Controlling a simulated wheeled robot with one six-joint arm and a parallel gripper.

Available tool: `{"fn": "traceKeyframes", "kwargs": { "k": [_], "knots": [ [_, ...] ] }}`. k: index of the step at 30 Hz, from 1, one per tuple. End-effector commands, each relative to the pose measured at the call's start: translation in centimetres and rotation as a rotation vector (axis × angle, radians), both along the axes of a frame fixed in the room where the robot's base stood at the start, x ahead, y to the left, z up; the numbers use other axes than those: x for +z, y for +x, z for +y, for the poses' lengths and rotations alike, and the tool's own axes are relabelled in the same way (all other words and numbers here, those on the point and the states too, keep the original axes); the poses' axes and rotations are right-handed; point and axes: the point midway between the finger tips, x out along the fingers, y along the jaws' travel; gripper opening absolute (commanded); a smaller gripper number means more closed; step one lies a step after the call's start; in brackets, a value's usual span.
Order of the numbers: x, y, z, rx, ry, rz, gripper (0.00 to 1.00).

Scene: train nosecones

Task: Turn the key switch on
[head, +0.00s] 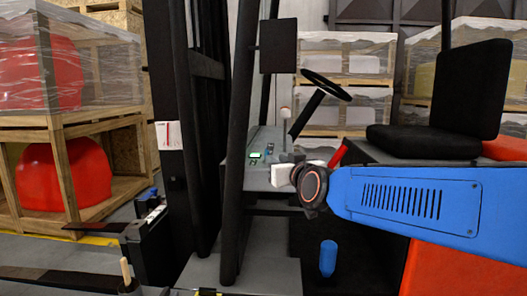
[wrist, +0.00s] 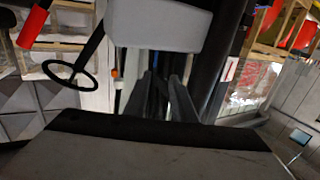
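The forklift's grey dashboard (head: 262,133) stands in the middle of the head view. It carries a lit green display (head: 255,155). A small blue and dark part (head: 270,149) sits just right of the display; it is too small to tell if it is the key switch. My gripper end (head: 283,177) is in front of and below this panel, at the end of my blue arm. Its fingers cannot be made out there.
The steering wheel (head: 325,85) and a lever with a pale knob (head: 284,113) rise near the dashboard. The black seat (head: 425,142) is at right. A black cab post (head: 238,145) stands just left of the dashboard. Crates with red nosecones (head: 62,185) are at far left.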

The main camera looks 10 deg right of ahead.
Motion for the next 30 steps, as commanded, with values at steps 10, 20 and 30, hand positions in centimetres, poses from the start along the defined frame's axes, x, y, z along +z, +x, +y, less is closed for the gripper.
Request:
{"fn": "traceKeyframes", "kwargs": {
  "k": [10, 20, 30],
  "knots": [
    [-0.7, 0.5, -0.8, -0.032, -0.002, -0.038, 0.23],
    [-0.7, 4.9, -0.5, -0.031, -0.002, -0.038, 0.23],
    [-0.7, 9.9, -0.2, -0.031, -0.002, -0.038, 0.23]
  ]
}}
